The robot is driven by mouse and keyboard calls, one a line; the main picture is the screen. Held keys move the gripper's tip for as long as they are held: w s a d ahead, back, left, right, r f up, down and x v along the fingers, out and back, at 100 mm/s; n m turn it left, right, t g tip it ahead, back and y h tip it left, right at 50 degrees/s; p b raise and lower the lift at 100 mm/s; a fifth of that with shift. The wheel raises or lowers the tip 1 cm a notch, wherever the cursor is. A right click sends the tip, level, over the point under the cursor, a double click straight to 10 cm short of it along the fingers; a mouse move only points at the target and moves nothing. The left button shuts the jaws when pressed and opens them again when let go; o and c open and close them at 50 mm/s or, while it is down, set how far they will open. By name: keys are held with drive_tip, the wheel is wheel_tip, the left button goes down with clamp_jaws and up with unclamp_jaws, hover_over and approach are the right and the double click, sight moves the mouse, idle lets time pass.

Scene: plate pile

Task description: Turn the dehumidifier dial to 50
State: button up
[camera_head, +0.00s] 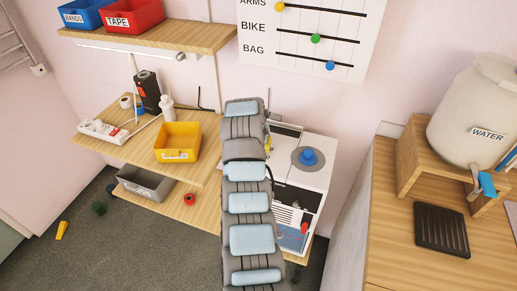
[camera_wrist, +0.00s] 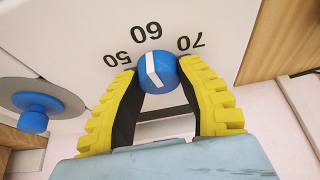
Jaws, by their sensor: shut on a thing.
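The dehumidifier dial (camera_wrist: 163,73) is a small blue knob with a white bar, in the wrist view. The bar's upper end points roughly at 60, which is above the dial; 50 is to the left and 70 to the right. My gripper (camera_wrist: 158,78) has its yellow-and-black fingers on either side of the dial, shut on it. In the head view my arm hides the dial and most of the gripper. The white dehumidifier (camera_head: 318,177) shows beside my arm.
A larger blue knob on a grey disc (camera_head: 298,165) sits on the white top, close to my gripper. A wooden shelf with a yellow bin (camera_head: 177,142) stands left of my arm. A wooden counter with a water dispenser (camera_head: 475,115) is at the right.

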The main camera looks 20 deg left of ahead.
drive_tip(key=n+b, duration=0.1)
drive_tip(key=n, duration=0.1)
drive_tip(key=n+y+b, duration=0.2)
drive_tip(key=n+b, duration=0.1)
drive_tip(key=shift+d+f+n+g, duration=0.2)
drive_tip(key=shift+f+n+g, duration=0.1)
drive_tip(key=shift+g, duration=0.1)
drive_tip(key=shift+a+r+n+g+y+b, duration=0.1)
drive_tip(key=shift+n+g+y+b, duration=0.35)
drive_tip(key=shift+n, duration=0.6)
drive_tip(key=shift+r+n+g+y+b, duration=0.15)
drive_tip(key=shift+n+b, duration=0.5)
drive_tip(key=shift+n, duration=0.4)
drive_tip(key=o, duration=1.2)
drive_tip(key=shift+r, duration=0.15)
drive_tip(key=v, duration=1.1)
drive_tip(key=shift+d+r, duration=0.2)
drive_tip(key=shift+r, duration=0.1)
